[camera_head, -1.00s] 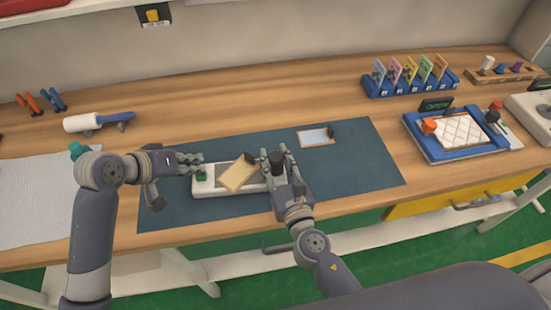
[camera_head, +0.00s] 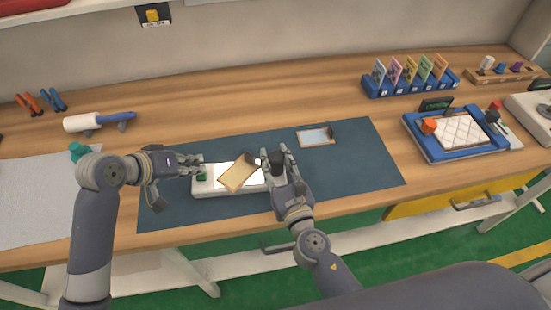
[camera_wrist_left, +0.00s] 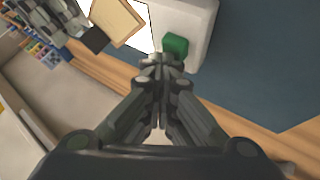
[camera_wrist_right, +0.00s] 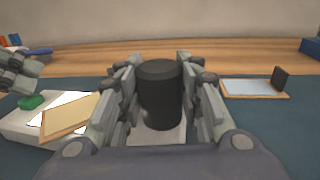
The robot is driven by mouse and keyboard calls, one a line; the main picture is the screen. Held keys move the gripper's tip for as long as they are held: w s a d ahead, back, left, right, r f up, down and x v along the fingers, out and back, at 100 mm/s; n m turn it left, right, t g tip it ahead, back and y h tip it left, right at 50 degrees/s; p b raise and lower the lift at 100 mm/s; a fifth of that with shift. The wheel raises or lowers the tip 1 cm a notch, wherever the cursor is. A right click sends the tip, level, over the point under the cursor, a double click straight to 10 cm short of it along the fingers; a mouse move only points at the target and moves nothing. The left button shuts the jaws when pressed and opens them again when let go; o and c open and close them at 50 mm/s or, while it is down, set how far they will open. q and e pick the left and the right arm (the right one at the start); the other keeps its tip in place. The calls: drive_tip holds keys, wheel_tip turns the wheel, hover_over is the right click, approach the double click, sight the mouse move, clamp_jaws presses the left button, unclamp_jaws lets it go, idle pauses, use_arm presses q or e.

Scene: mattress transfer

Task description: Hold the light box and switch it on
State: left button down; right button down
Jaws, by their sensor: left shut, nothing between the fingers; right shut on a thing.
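The light box (camera_head: 222,192) is a long white box on the dark mat, with a green switch (camera_head: 201,177) at its left end. Its top panel glows bright white. A wood-framed plate (camera_head: 239,175) with a dark clip lies askew across the panel. My right gripper (camera_head: 278,163) is shut on the black upright cylinder (camera_wrist_right: 160,95) at the box's right end. My left gripper (camera_head: 199,165) is shut and empty, close by the green switch. In the left wrist view its fingertips (camera_wrist_left: 160,65) are just beside the switch (camera_wrist_left: 175,45); contact cannot be told.
A second framed plate (camera_head: 316,137) with a pale pane lies on the mat (camera_head: 355,165) behind and right of the box. Further right are a blue rack of coloured cards (camera_head: 410,85) and a blue tray (camera_head: 440,150). A roller (camera_head: 95,121) lies at the left.

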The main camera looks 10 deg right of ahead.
use_arm(q)
drive_tip(key=shift+r, duration=0.6)
use_arm(e)
drive_tip(key=shift+r, duration=0.15)
use_arm(q)
wheel_tip(320, 180, up, 6)
idle(0.4)
use_arm(e)
drive_tip(key=c, duration=1)
unclamp_jaws()
drive_tip(key=shift+c, duration=0.2)
drive_tip(key=shift+s, duration=0.1)
